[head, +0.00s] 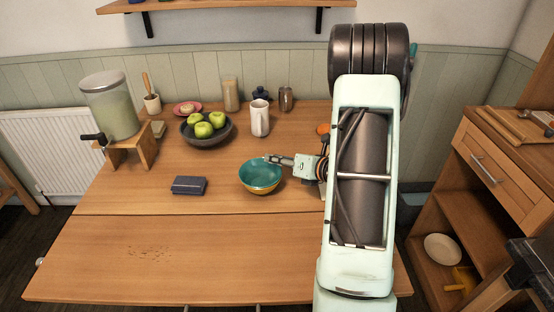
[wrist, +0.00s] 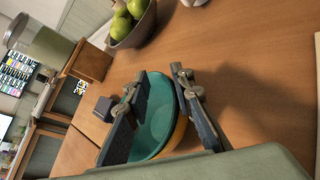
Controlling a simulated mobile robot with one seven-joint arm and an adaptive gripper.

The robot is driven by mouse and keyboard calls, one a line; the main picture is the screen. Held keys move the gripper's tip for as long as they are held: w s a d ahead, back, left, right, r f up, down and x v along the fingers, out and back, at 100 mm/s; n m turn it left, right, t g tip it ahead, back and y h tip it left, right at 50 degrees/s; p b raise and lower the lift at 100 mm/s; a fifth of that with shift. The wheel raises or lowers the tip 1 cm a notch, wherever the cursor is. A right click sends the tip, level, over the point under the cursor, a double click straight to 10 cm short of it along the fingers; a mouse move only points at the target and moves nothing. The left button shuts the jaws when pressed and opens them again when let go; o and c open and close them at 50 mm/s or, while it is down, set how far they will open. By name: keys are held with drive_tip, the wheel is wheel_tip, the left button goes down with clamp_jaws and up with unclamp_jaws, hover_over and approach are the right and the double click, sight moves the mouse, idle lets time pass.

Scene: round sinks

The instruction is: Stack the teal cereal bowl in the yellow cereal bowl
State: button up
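The teal cereal bowl (head: 259,172) sits inside the yellow cereal bowl (head: 262,188) on the wooden table, right of its middle. In the wrist view the teal bowl (wrist: 152,115) fills the space between the fingers, and a strip of the yellow bowl (wrist: 179,132) shows along its right side. My gripper (head: 276,159) is at the far right rim of the bowls. In the wrist view its fingers (wrist: 155,85) are spread wide apart, with the teal bowl below and between them. Whether a finger touches a rim cannot be told.
A dark bowl (head: 217,137) of green apples, a white pitcher (head: 260,118) and several jars stand at the back. A dark blue box (head: 188,185) lies left of the bowls. A drink dispenser (head: 111,105) on a wooden stand (head: 130,152) is at left. The table's front is clear.

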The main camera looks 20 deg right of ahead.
drive_tip(key=shift+r+p, duration=0.55)
drive_tip(key=shift+r, duration=0.1)
drive_tip(key=s+d, duration=0.4)
drive_tip(key=s, duration=0.8)
drive_tip(key=shift+s+d+r, duration=0.15)
drive_tip(key=shift+d, duration=0.25)
